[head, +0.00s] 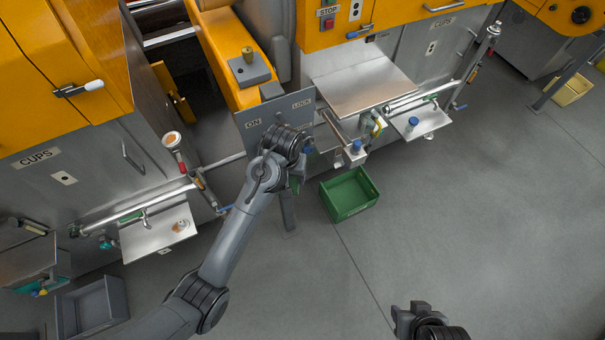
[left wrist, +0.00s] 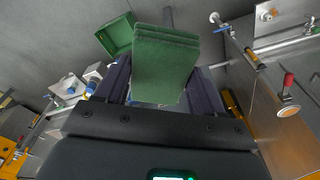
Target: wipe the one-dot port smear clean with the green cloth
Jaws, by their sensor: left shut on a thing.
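My left gripper (left wrist: 162,92) is shut on the green cloth (left wrist: 166,55), a folded pad that fills the space between the fingers. In the head view the gripper is mostly hidden behind my wrist, in front of the grey ON/LOCK panel (head: 254,124), with a bit of green showing. A small brownish mark (head: 181,226) shows on the left metal shelf (head: 145,240); I cannot tell whether it is the smear. The cloth is apart from this shelf.
A green crate (head: 350,212) stands on the floor beyond my left wrist. A grey bin (head: 91,305) is at lower left. Pipes and a red-handled valve (head: 182,166) stick out near the left shelf. A right shelf (head: 420,121) carries a blue-topped item.

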